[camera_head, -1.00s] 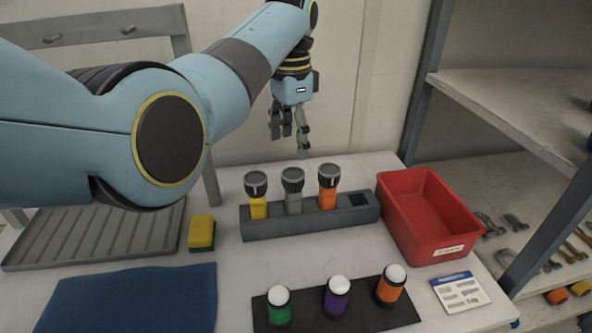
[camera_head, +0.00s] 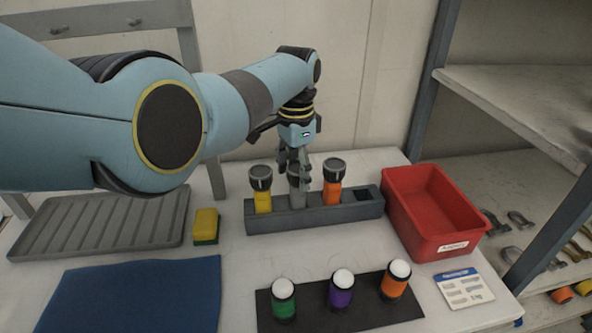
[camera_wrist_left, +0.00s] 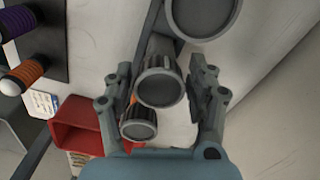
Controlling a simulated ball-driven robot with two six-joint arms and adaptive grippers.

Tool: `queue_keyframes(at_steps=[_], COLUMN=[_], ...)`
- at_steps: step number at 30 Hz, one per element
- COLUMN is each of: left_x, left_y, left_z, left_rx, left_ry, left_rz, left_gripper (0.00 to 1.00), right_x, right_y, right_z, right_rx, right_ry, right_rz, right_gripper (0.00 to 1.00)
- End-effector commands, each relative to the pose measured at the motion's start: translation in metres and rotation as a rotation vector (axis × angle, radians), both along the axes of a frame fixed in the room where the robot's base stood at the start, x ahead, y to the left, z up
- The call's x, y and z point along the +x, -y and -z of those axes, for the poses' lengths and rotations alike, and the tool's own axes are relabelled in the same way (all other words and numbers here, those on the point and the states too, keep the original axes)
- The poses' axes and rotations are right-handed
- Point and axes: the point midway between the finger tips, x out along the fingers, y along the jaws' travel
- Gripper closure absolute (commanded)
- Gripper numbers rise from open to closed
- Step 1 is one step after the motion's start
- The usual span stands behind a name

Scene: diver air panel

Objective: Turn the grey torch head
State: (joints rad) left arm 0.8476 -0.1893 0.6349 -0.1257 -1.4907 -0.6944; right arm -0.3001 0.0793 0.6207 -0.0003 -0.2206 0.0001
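The grey torch (camera_head: 297,196) stands upright in the dark rack (camera_head: 330,213), between the yellow torch (camera_head: 263,200) and the orange torch (camera_head: 332,191). My left gripper (camera_head: 294,168) points down over it, and its fingers partly hide the grey torch head. In the left wrist view, the grey torch head (camera_wrist_left: 161,86) sits between the two fingers of my left gripper (camera_wrist_left: 160,82). The fingers are open, with a visible gap at least on the right side. The neighbouring heads show above (camera_wrist_left: 200,14) and below (camera_wrist_left: 138,122) it. My right gripper is not in view.
The rack's right slot (camera_head: 367,195) is empty. A red bin (camera_head: 437,222) stands right of it. A sponge (camera_head: 205,226), a ribbed tray (camera_head: 100,228) and a blue cloth (camera_head: 140,295) lie left. A dark mat (camera_head: 310,312) with several white-topped cylinders and a card (camera_head: 463,288) lie in front.

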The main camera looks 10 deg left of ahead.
Motion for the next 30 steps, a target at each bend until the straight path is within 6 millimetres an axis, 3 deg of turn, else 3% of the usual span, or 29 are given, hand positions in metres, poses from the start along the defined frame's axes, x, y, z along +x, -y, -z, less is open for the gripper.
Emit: queue_keyframes(at_steps=[2, 9, 20, 30], left_x=[0.0, 0.0, 0.0, -0.001], left_y=[0.0, 0.0, 0.0, 0.001], left_z=[0.0, 0.0, -0.001, -0.001], left_rx=[0.0, 0.0, -0.001, 0.0], left_ry=[0.0, 0.0, -0.001, -0.001], left_rz=[0.0, 0.0, -0.058, -0.306], left_gripper=[0.56, 0.87, 0.87, 0.87], right_x=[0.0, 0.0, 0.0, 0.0], right_y=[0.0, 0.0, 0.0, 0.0], right_z=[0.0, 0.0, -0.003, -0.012], right_rx=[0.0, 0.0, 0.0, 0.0], right_ry=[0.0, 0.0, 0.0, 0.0], right_rz=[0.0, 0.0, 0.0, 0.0], right_gripper=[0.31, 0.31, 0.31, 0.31])
